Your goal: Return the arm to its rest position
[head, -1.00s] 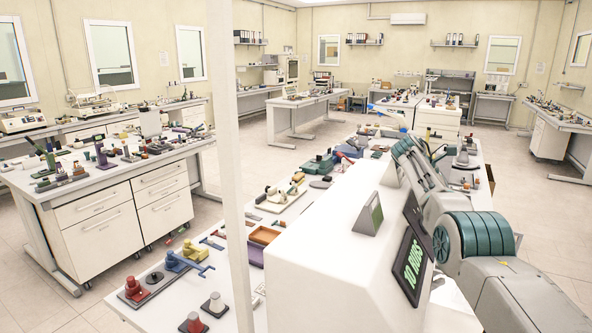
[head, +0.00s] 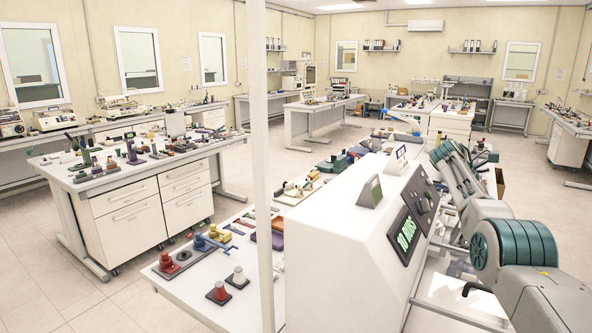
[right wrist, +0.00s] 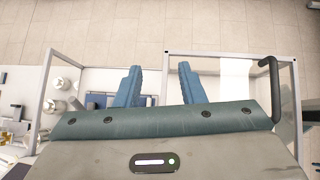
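My right arm (head: 512,243) shows at the right of the head view, beside a white machine with a green-lit display. Pale floor and part of a clear-walled frame (right wrist: 207,53) show beyond the fingers. My left arm and gripper are not in view.
The white machine (head: 345,255) stands close to my right arm. A thin white post (head: 258,150) crosses the head view. A white bench (head: 205,285) with small tools and parts lies left of the machine. Open floor (head: 60,285) is at the lower left.

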